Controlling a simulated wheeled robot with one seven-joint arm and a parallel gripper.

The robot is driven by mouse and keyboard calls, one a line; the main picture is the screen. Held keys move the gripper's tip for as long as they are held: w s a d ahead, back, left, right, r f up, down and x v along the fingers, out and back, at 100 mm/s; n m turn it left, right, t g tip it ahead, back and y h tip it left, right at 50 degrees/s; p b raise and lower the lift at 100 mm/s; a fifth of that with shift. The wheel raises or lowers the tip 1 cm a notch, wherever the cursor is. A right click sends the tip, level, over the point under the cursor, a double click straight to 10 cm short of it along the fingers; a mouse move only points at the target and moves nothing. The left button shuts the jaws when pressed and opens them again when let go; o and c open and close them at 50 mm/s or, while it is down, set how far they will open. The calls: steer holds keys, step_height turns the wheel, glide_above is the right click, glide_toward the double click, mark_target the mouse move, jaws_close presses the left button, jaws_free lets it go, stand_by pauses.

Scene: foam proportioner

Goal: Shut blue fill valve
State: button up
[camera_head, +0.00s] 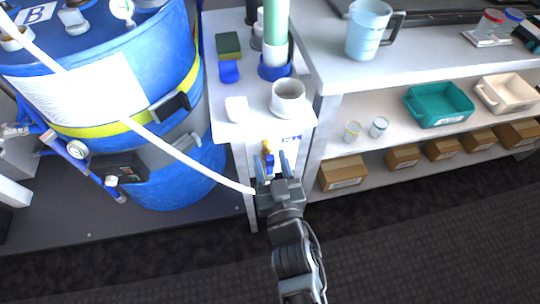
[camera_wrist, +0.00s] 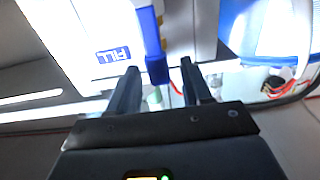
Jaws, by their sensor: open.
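The blue fill valve has a blue lever (camera_head: 269,160) below a brass body (camera_head: 267,146), on the front of a white stand under a blue label (camera_head: 291,138). In the wrist view the lever (camera_wrist: 150,32) comes down from the top edge to a wider blue end, beside the label reading FILL (camera_wrist: 113,54), which is upside down. My gripper (camera_head: 272,165) is open in front of the stand. In the wrist view my gripper (camera_wrist: 159,68) has the lever's lower end between its two fingertips, with gaps at both sides. Contact is not visible.
A blue drum (camera_head: 165,180) with a white hose (camera_head: 190,160) stands at the left; the hose passes close by my gripper. A white cup (camera_head: 288,98) stands on the stand's top. Shelves with cardboard boxes (camera_head: 343,172) are at the right. The dark floor is clear.

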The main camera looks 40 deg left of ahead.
steer(key=shift+w+a, duration=0.5)
steer(key=shift+a, duration=0.05)
steer(key=shift+c, duration=0.3)
jaws_close()
